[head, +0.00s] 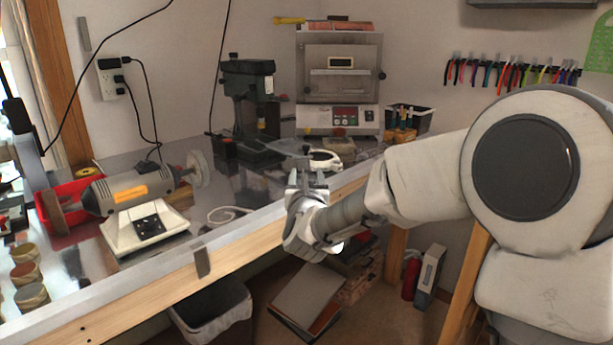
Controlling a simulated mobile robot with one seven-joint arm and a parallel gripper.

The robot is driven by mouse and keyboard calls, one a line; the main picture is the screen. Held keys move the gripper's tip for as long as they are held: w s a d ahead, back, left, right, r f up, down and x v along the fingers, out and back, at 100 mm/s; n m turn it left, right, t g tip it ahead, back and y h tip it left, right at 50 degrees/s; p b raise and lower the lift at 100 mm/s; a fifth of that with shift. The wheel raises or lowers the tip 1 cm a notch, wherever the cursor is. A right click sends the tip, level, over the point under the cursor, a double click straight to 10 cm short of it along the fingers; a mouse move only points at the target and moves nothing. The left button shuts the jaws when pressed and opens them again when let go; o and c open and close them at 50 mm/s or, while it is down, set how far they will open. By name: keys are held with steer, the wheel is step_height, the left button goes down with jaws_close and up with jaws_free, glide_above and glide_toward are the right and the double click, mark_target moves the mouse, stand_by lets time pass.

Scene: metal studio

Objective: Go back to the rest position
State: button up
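My gripper (306,180) is at the end of my white arm, which reaches in from the right side of the head view. It is near the front edge of the workbench (245,232), around the middle of the picture. Its fingers point away from the camera, towards the back of the bench. The fingers are small and overlap the clutter behind, so I cannot tell whether they are open or shut. No held thing can be made out clearly.
On the bench stand a grey bench grinder (130,190), a red bin (65,205), a dark drill press (250,95) and a small kiln (340,85). Pliers (510,74) hang on the right wall. A waste bin (212,308) and a red extinguisher (411,277) stand below.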

steer(key=s+d+n+g+y+p, duration=0.1)
steer(key=s+n+g, duration=0.3)
steer(key=s+n, duration=0.5)
steer(key=s+d+n+g+y, duration=0.25)
steer(key=s+n, duration=0.55)
steer(key=n, duration=0.4)
steer(key=s+d+f+n+g+h, duration=0.1)
steer(key=s+d+f+n+g, duration=0.1)
steer(key=s+d+n, duration=0.4)
steer(key=s+d+f+n+g+h+b, duration=0.15)
steer(key=s+n, duration=0.25)
steer(key=s, duration=0.4)
steer(key=s+d+f+n+g+h, duration=0.1)
steer(key=s+d+f+n+g, duration=0.15)
steer(key=s+n, duration=0.35)
step_height(320, 180, up, 22)
steer(key=m+p, duration=0.1)
steer(key=p, duration=2.1)
steer(key=shift+p, duration=0.35)
